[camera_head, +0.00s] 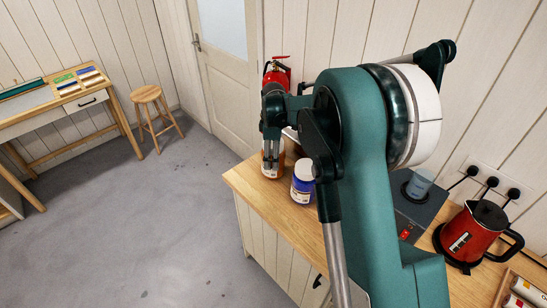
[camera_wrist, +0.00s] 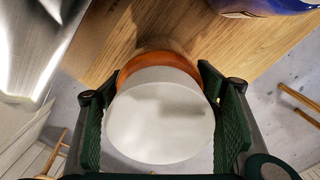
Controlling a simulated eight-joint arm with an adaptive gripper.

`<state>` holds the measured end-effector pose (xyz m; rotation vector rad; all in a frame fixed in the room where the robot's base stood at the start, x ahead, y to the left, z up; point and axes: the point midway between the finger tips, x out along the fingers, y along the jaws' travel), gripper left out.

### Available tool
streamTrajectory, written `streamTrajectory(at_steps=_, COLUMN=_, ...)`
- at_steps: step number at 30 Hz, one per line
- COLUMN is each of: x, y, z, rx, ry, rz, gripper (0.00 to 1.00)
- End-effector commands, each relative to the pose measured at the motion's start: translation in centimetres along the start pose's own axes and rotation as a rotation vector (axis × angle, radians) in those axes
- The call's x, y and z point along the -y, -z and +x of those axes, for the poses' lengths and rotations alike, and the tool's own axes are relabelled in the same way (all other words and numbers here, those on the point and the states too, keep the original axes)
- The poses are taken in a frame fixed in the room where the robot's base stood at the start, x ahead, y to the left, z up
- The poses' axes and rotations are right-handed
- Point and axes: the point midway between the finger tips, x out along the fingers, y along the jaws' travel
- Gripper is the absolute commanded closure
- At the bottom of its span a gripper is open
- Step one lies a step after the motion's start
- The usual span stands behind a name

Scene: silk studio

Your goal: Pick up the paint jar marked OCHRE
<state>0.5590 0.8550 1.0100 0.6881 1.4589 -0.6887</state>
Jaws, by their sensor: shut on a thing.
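An orange-ochre jar with a pale lid (camera_wrist: 160,118) fills the middle of the wrist view, between the two green pads of my gripper (camera_wrist: 165,110). The pads press on it from both sides. In the head view my gripper (camera_head: 272,138) points down over the same jar (camera_head: 272,168), near the far left end of the wooden counter. Its label is partly covered by the fingers and I cannot read it. I cannot tell whether its base touches the counter.
A blue jar with a white lid (camera_head: 302,184) stands close by on the counter (camera_head: 246,180). A grey device with a beaker (camera_head: 420,184), a red kettle (camera_head: 474,234) and a tray of jars (camera_head: 510,283) are farther right. A red fire extinguisher (camera_head: 277,72) is behind.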

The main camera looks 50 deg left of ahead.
Motion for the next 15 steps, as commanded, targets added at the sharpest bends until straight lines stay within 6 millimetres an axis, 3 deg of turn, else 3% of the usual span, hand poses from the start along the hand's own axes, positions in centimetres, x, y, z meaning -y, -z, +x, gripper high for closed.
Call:
streamTrajectory(at_steps=8, x=0.1, y=0.0, z=-2.1, rx=0.000, ry=0.000, rz=0.000, gripper=0.69)
streamTrajectory(at_steps=15, x=0.0, y=0.0, z=-5.3, rx=0.000, ry=0.000, rz=0.000, gripper=0.69)
